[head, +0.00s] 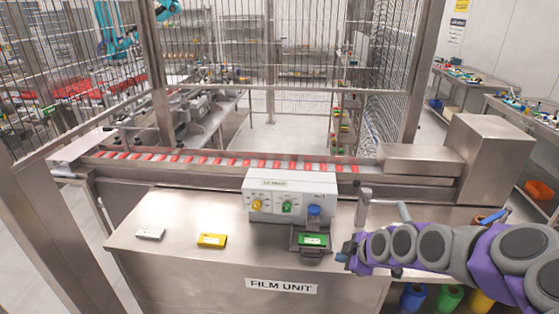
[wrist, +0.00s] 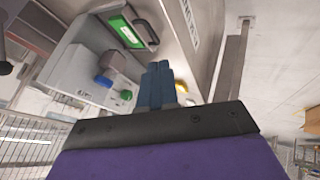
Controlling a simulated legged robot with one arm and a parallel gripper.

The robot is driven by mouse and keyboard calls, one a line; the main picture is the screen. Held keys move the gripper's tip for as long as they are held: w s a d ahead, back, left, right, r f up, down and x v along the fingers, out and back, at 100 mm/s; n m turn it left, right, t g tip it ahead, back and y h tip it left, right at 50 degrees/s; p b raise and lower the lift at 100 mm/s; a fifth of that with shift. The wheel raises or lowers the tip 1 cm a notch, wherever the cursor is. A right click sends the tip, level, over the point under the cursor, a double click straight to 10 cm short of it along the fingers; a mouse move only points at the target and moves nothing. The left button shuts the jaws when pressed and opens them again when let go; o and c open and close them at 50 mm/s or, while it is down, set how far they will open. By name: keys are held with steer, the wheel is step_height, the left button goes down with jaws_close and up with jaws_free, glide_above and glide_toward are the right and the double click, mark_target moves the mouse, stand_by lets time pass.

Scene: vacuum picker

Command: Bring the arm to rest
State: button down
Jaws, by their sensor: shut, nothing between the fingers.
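My gripper (head: 350,250) is at the right of the film unit bench in the head view, at the end of my purple and grey arm. In the wrist view its two blue-grey fingers (wrist: 157,85) are together with nothing between them. The control box (head: 290,195), with yellow, green and blue knobs, stands on the bench to the left of the gripper. A dark tray with a green cartridge (head: 312,240) sits at its front, close to the gripper. The wrist view also shows the green cartridge (wrist: 124,30). I cannot tell how far the fingers are from the box.
A yellow cartridge (head: 212,241) and a white cartridge (head: 150,233) lie on the steel bench top (head: 180,210). A conveyor with red items (head: 205,160) runs behind. A metal cabinet (head: 488,165) stands at the right. Coloured rolls (head: 447,298) are below my arm. Wire fencing stands behind.

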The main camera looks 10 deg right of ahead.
steer(key=s+a+r+m+g+h, duration=0.1)
steer(key=s+a+r+m+g, duration=0.1)
steer(key=s, duration=0.9)
steer(key=s+a+r+m+g+h, duration=0.1)
steer(key=s+a+m+g, duration=0.3)
steer(key=s, duration=0.7)
steer(key=s+a+r+m+g+h, duration=0.1)
steer(key=s+a+r+m+g, duration=0.2)
steer(key=s+a+m, duration=0.3)
steer(key=s+r+m, duration=0.1)
steer(key=s, duration=0.4)
steer(key=shift+a, duration=0.35)
steer(key=shift+w+a+r, duration=0.1)
steer(key=shift+r, duration=0.05)
